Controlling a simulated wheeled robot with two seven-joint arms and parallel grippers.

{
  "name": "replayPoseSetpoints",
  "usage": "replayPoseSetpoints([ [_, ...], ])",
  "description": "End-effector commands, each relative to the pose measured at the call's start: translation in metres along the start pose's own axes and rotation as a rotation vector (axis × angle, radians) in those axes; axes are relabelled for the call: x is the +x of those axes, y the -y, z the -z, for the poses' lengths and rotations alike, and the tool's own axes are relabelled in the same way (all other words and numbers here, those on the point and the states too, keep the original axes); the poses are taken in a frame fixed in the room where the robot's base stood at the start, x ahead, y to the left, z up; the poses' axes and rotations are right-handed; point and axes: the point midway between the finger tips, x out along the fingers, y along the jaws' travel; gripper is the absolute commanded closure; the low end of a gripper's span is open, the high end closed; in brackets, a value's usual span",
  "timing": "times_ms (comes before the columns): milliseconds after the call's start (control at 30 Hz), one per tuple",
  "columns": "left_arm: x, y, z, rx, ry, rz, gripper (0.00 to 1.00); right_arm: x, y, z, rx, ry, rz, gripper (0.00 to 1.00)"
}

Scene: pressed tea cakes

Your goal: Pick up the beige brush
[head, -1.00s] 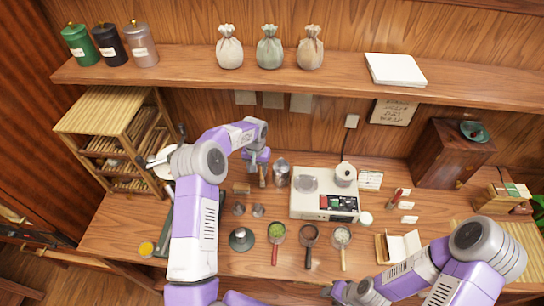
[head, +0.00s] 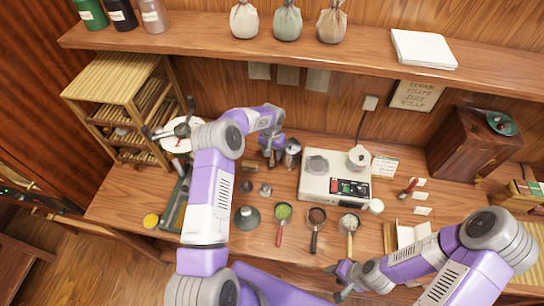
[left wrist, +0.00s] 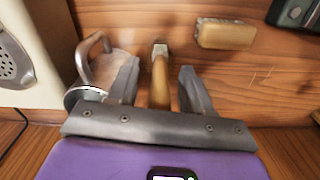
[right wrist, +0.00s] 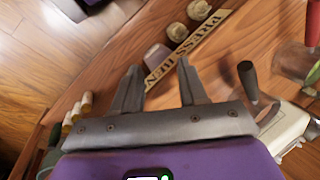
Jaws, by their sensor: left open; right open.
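The beige brush, with a tan handle and a pale metal band near its tip, shows in the left wrist view (left wrist: 160,82). My left gripper (left wrist: 158,68) is open, with one finger on each side of the brush and visible gaps between. In the head view my left gripper (head: 272,150) is at the back of the table, left of the scale, and largely covers the brush. My right gripper (head: 342,281) is open and empty at the front edge of the table; its spread fingers show in the right wrist view (right wrist: 158,68).
A metal pitcher (left wrist: 103,66) stands close beside one finger of my left gripper. The white scale (head: 332,181) is right of the pitcher. Several handled strainers, including a green-filled one (head: 283,212), lie in front.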

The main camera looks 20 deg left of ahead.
Motion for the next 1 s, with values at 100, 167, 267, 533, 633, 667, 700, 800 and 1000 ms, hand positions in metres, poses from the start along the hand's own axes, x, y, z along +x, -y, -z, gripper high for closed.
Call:
replayPoseSetpoints([
  [100, -0.001, 0.000, 0.000, 0.000, -0.001, 0.000, 0.53, -0.001, 0.000, 0.000, 0.000, 0.000, 0.000, 0.57],
  [167, -0.002, 0.000, 0.000, 0.000, -0.001, 0.000, 0.63, -0.001, 0.000, 0.000, 0.000, 0.000, 0.000, 0.57],
  [267, -0.002, 0.000, 0.000, 0.000, 0.000, 0.000, 0.78, -0.001, 0.000, 0.000, 0.000, 0.000, 0.000, 0.57],
  [533, -0.001, 0.000, 0.000, 0.000, 0.000, 0.000, 1.00, -0.001, 0.000, 0.000, 0.000, 0.000, 0.000, 0.57],
  [633, -0.001, 0.000, 0.000, 0.000, 0.000, 0.000, 1.00, -0.001, 0.000, 0.000, 0.000, 0.000, 0.000, 0.57],
  [667, -0.002, 0.000, 0.000, 0.000, 0.000, 0.000, 1.00, -0.001, 0.000, 0.000, 0.000, 0.000, 0.000, 0.57],
  [700, -0.003, 0.000, 0.000, 0.000, 0.000, 0.000, 1.00, -0.001, 0.001, 0.000, 0.000, 0.000, 0.000, 0.57],
  [800, -0.011, 0.000, 0.000, 0.000, -0.001, 0.000, 1.00, -0.005, 0.002, 0.000, 0.000, 0.000, 0.000, 0.57],
  [1000, -0.052, 0.000, 0.001, 0.001, -0.003, 0.000, 1.00, -0.021, 0.008, -0.001, 0.000, 0.000, 0.000, 0.57],
])
